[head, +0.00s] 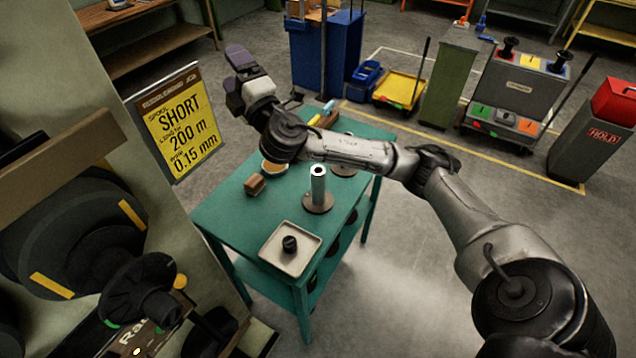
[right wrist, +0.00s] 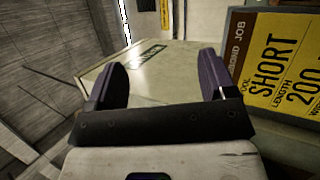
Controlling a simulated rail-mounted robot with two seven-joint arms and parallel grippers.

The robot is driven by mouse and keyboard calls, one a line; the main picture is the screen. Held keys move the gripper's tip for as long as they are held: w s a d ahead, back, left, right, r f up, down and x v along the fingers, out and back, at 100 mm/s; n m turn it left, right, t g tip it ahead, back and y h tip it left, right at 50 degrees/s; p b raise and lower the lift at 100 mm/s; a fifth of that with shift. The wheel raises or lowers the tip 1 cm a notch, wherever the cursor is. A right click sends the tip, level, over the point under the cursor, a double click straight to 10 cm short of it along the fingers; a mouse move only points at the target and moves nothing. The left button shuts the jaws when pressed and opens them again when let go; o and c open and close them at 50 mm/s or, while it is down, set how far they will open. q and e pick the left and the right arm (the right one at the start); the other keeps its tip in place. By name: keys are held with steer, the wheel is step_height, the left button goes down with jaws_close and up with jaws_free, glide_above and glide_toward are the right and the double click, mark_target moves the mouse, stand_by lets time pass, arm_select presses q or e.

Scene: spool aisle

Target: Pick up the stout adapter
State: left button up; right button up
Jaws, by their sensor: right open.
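I cannot tell for sure which item is the stout adapter. A short black knob-like piece (head: 290,243) stands in a pale square tray (head: 271,254) at the near end of the green table (head: 232,218). A grey cylinder with a dark hole in its top (head: 318,188) stands upright on a round brown base behind it. My right gripper (head: 238,58) is open and empty, raised beyond the table's far left side near the yellow sign. Its two purple fingers (right wrist: 162,78) stand wide apart in the right wrist view. My left gripper is not in view.
A brown block (head: 255,185) and a yellow-rimmed round item (head: 273,166) lie on the table, partly near my right arm, which spans above it. The yellow sign (head: 178,127) stands left. Floor right of the table is clear.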

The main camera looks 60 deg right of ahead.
step_height(320, 180, up, 3)
steer(key=w+n+t+y, duration=0.1)
steer(key=n+t+y, duration=0.1)
steer(key=n+y, duration=0.35)
steer(key=n+g+y, duration=0.2)
steer(key=n+g, duration=2.2)
steer(key=n, duration=0.9)
glide_above(319, 169)
steer(key=a, duration=0.1)
step_height(319, 169, down, 27)
steer(key=shift+n, duration=0.25)
steer(key=shift+s+a+f+p, duration=0.1)
steer(key=shift+f+p, duration=0.1)
steer(key=shift+f, duration=1.45)
steer(key=shift+s+f+p, duration=0.15)
steer(key=shift+f+p, duration=0.1)
steer(key=shift+f, duration=1.35)
steer(key=shift+s+a+f+p, duration=0.1)
steer(key=shift+f+p, duration=0.1)
steer(key=shift+f, duration=1.45)
steer(key=shift+w+f, duration=0.1)
steer(key=shift+f, duration=1.8)
